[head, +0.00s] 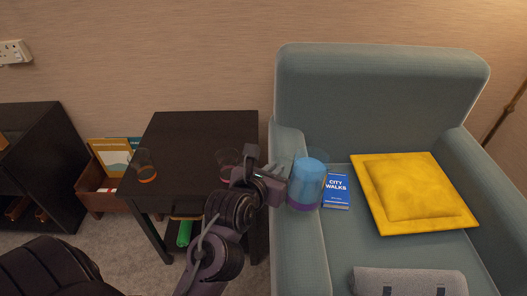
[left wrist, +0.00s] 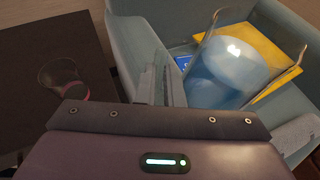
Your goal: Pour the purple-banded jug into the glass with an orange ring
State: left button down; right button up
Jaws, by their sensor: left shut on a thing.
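The jug (head: 308,182) is clear with a blue filling and a purple band near its base. It is held roughly upright in front of the armchair, and it also shows in the left wrist view (left wrist: 228,75). My left gripper (head: 278,182) is shut on the jug's left side, apparently at the handle; the exact grip is partly hidden. The glass with an orange ring (head: 146,166) stands upright at the left of the dark side table (head: 190,132), well left of the jug. My right gripper is not in view.
A second glass, with a pink-red ring (head: 228,166), stands on the table's right side, close to my left gripper; it also shows in the left wrist view (left wrist: 63,80). The armchair (head: 375,90) holds a blue book (head: 336,188) and yellow cushion (head: 415,192). The table's back is clear.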

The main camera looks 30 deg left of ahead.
aim_at(140, 160)
jog(key=k+j+u, duration=0.25)
jog(key=j, duration=0.25)
jog(key=j+u, duration=0.2)
jog(key=j, duration=0.3)
jog(key=j+u, duration=0.25)
jog(key=j, duration=0.3)
jog(key=j+u, duration=0.15)
jog(key=i+j+u, duration=0.1)
jog(key=j, duration=0.25)
